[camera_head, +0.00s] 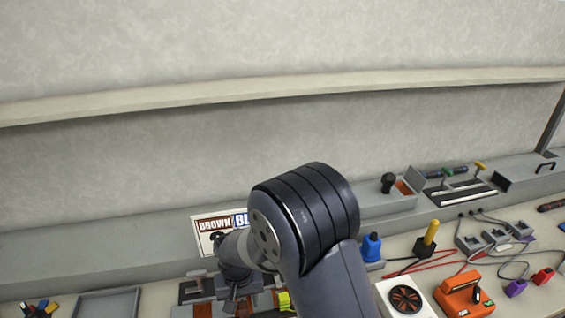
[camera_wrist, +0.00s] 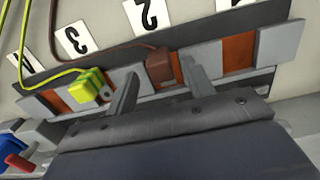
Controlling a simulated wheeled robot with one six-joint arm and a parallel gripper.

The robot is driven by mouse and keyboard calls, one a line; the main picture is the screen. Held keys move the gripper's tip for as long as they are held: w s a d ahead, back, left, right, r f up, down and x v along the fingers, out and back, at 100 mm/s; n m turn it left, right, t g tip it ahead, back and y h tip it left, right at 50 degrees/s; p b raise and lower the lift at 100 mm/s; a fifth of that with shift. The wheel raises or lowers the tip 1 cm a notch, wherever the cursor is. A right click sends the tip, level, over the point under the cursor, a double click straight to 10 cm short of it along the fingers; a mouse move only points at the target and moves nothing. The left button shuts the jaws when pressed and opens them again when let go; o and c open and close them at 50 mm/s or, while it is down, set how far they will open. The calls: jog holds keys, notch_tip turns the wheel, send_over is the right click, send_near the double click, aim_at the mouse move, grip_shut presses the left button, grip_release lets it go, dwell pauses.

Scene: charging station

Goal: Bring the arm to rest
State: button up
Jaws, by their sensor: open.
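The fingertips point at a row of slots (camera_wrist: 238,48) with orange-brown faces. A brown plug (camera_wrist: 160,66) with a brown wire sits in the row, just beyond the gap between the fingers. I cannot tell whether a finger touches it. A yellow-green plug (camera_wrist: 86,85) with a yellow-green wire sits to the left of the left finger. In the head view my arm is bent, and my gripper (camera_head: 238,292) is low over the bench, partly hidden by my arm.
A sign reading BROWN (camera_head: 212,226) stands behind my arm. An empty grey tray (camera_head: 108,302) lies at left.

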notch_tip(320, 180, up, 6)
jog(key=p, duration=0.3)
jog(key=shift+f+p, duration=0.15)
jog(key=shift+p, duration=0.15)
